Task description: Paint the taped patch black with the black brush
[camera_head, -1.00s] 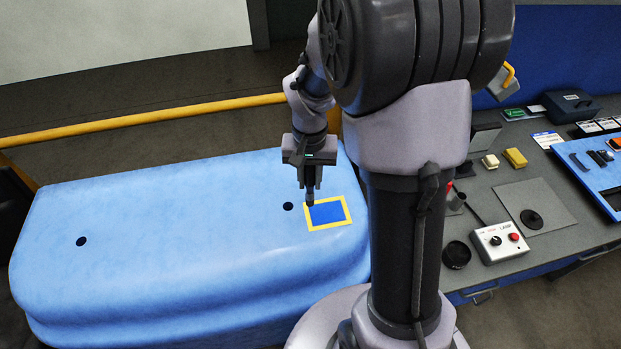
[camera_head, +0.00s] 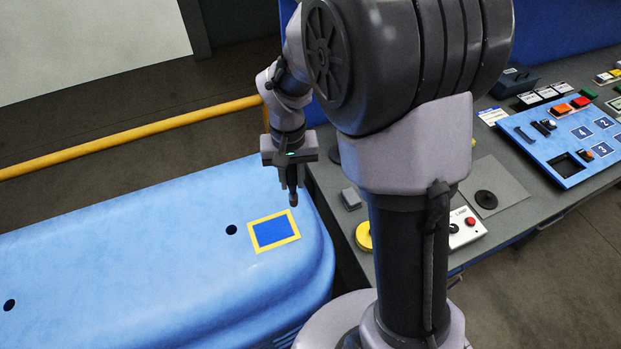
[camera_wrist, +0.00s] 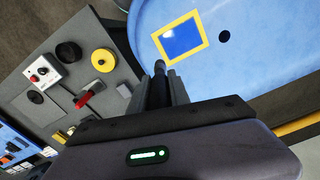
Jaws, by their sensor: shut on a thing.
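The taped patch (camera_head: 273,232) is a blue rectangle framed in yellow tape on top of a rounded light-blue casing (camera_head: 170,250). It also shows in the wrist view (camera_wrist: 181,38), and no black paint shows on it. My gripper (camera_head: 291,182) is shut on a slim dark brush (camera_head: 293,199), which points down. In the head view the brush tip is just beyond the patch's upper right corner. In the wrist view the brush tip (camera_wrist: 160,68) shows just below the patch's lower edge, outside the tape. I cannot tell how high the tip is above the casing.
A grey workbench (camera_head: 400,262) stands to the right, past a gap. It bears a lamp control box (camera_head: 466,229), a yellow round item (camera_head: 363,237), a black disc (camera_head: 486,199) and a blue panel (camera_head: 550,150). A yellow rail (camera_head: 130,137) runs behind the casing.

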